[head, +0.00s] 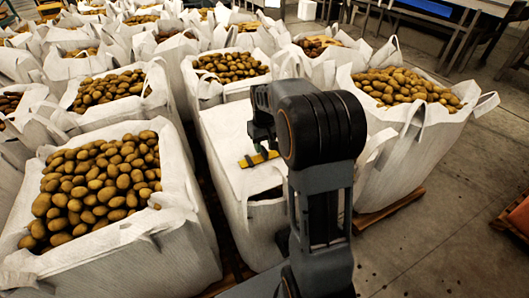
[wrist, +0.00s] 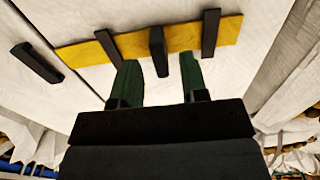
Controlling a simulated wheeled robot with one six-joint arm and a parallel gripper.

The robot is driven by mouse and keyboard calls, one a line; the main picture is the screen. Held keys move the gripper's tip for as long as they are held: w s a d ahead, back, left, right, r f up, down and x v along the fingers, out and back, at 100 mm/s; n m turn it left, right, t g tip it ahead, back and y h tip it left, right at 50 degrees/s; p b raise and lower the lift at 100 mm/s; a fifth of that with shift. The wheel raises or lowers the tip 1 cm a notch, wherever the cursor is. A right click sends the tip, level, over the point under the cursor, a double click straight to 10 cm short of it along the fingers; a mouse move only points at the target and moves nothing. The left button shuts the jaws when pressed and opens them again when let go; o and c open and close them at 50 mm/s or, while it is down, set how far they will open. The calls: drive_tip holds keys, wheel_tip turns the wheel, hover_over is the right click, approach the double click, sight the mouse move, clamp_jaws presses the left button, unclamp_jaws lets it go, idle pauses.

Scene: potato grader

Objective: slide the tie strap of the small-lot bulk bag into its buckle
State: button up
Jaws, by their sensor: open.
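A flat yellow strip (wrist: 88,50), which looks like the tie strap, lies across the white top of the small-lot bulk bag (wrist: 85,20). Two black bars (wrist: 107,45) (wrist: 211,33) cross it, with a raised black tab (wrist: 157,52) between them. A separate black bar (wrist: 37,62) lies on the white cloth to the left, apart from the strip. I cannot tell which black part is the buckle. My gripper (wrist: 159,65) is open, its green fingers at the strip's near edge on either side of the tab. In the head view, the strip (head: 250,161) shows under my gripper (head: 260,149).
Full potato bags stand close around: a large one at left (head: 120,255), one at right (head: 375,172), and several behind. Their loops stick up, such as the right bag's loop (head: 413,120). Open concrete floor (head: 440,215) lies to the right.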

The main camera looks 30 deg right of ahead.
sight(264, 148)
drive_tip(key=shift+f, duration=1.55)
clamp_jaws()
